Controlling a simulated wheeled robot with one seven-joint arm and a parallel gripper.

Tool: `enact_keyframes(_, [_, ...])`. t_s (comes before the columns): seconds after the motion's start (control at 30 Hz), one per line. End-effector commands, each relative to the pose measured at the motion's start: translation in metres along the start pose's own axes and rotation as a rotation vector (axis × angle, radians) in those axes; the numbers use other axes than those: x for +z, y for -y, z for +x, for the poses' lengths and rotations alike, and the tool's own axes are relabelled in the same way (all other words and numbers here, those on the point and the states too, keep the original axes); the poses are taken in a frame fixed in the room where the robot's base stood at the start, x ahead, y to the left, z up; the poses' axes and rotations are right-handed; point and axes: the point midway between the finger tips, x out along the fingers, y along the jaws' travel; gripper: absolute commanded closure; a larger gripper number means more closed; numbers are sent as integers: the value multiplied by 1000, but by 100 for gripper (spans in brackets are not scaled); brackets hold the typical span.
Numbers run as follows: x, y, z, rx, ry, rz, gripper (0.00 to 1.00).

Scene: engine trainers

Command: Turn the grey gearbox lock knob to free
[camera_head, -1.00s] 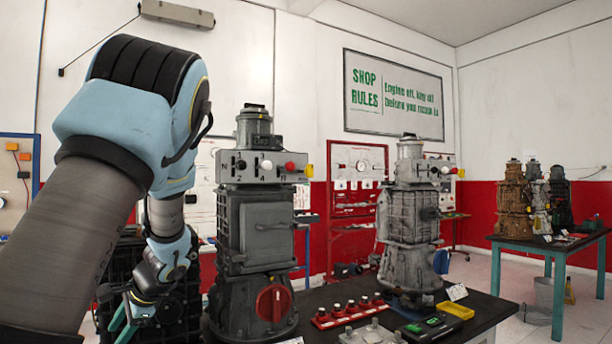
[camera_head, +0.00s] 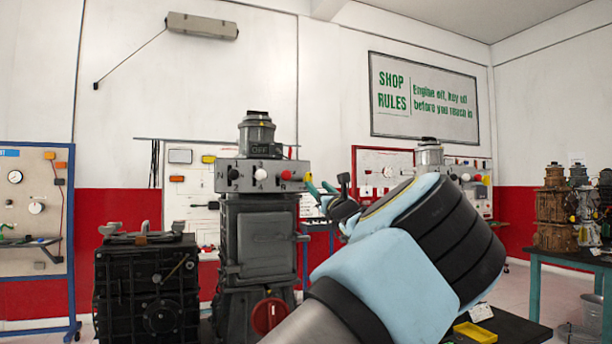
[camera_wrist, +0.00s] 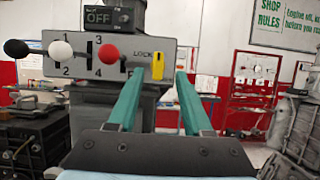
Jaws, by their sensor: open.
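The grey gearbox (camera_head: 262,240) stands on the bench, with a lever panel (camera_head: 230,172) near its top. In the wrist view the yellow lock knob (camera_wrist: 158,66) sits at the panel's right end, beside the word LOCK, its long side upright. My gripper (camera_wrist: 158,74) is open, its teal fingers pointing at the panel, and the knob shows between the fingertips. Contact with the knob cannot be told. In the head view my gripper (camera_head: 319,187) is just right of the panel. The knob is too small there to read its position.
Black, white and red (camera_wrist: 108,53) lever balls stick out left of the knob. A red rotary handle (camera_head: 268,315) is low on the gearbox. A black gearbox (camera_head: 146,285) stands left. My arm hides much of the bench at right.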

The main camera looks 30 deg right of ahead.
Motion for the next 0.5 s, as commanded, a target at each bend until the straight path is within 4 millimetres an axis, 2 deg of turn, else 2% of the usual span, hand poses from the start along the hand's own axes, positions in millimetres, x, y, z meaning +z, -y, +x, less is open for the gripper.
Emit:
enact_keyframes(0.3, [3,-3,61,4,-1,-1,50])
enact_keyframes(0.5, [1,-3,89,4,-3,-3,50])
